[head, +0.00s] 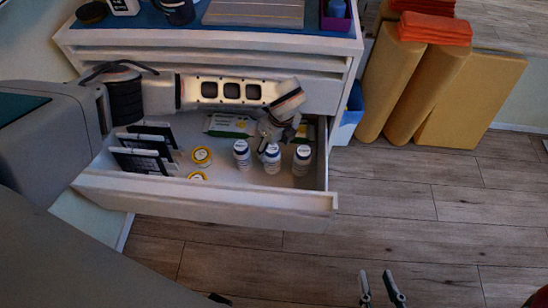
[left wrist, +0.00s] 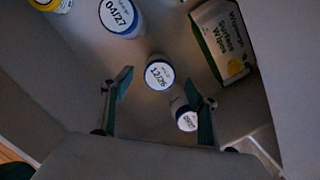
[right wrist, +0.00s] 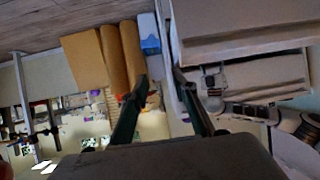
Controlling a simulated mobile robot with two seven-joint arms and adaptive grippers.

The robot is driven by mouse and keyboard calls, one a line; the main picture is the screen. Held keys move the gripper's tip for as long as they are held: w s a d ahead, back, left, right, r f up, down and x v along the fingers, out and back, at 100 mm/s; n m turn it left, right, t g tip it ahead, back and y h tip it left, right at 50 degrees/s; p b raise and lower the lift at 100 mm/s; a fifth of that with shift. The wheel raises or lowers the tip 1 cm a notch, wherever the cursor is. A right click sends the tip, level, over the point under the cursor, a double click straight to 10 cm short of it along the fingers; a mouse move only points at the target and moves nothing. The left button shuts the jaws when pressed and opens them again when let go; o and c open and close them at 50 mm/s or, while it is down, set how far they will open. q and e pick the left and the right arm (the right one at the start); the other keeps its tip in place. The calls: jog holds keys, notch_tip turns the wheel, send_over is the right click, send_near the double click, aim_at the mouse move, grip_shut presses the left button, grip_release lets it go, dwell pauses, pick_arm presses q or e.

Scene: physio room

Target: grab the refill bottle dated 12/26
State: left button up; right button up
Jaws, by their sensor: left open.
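Three white bottles with blue-rimmed caps stand in a row in the open drawer (head: 200,200). The middle bottle (head: 272,165) has a cap reading 12/26 in the left wrist view (left wrist: 158,73). The left bottle (head: 241,157) reads 04/27 in the left wrist view (left wrist: 120,18). The right bottle (head: 302,163) has a small, tilted date that is hard to read in the left wrist view (left wrist: 187,120). My left gripper (head: 267,146) is open above the middle bottle, partly covering it, with nothing between its fingers. My right gripper (head: 381,287) is open and empty, over the floor.
Surface wipes packs (head: 230,125) lie at the drawer's back. Dark upright packets (head: 140,158) and yellow-ended rolls (head: 201,156) sit to the left. The drawer's front wall and right side bound the space. Foam rolls (head: 392,80) stand at the right; floor in front is clear.

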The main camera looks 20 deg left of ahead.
aim_at(274, 150)
pick_arm(q)
notch_tip(274, 150, down, 3)
jog(key=shift+a+b, duration=0.15)
jog(key=shift+b, duration=0.3)
jog(key=f, duration=0.1)
jog(key=f+b, duration=0.1)
jog(key=f, duration=0.1)
jog(key=f+b, duration=0.1)
jog(key=shift+a+f, duration=0.25)
jog(key=shift+a, duration=0.05)
jog(key=shift+w+r, duration=0.15)
jog(key=shift+r, duration=0.2)
jog(key=c, duration=1.4)
pick_arm(e)
jog(key=a, duration=0.1)
jog(key=a+m, duration=0.1)
jog(key=a+r, duration=0.1)
jog(key=shift+w+m+t+y, duration=0.25)
jog(key=shift+m+t+y, duration=0.05)
jog(key=shift+m+y, duration=0.1)
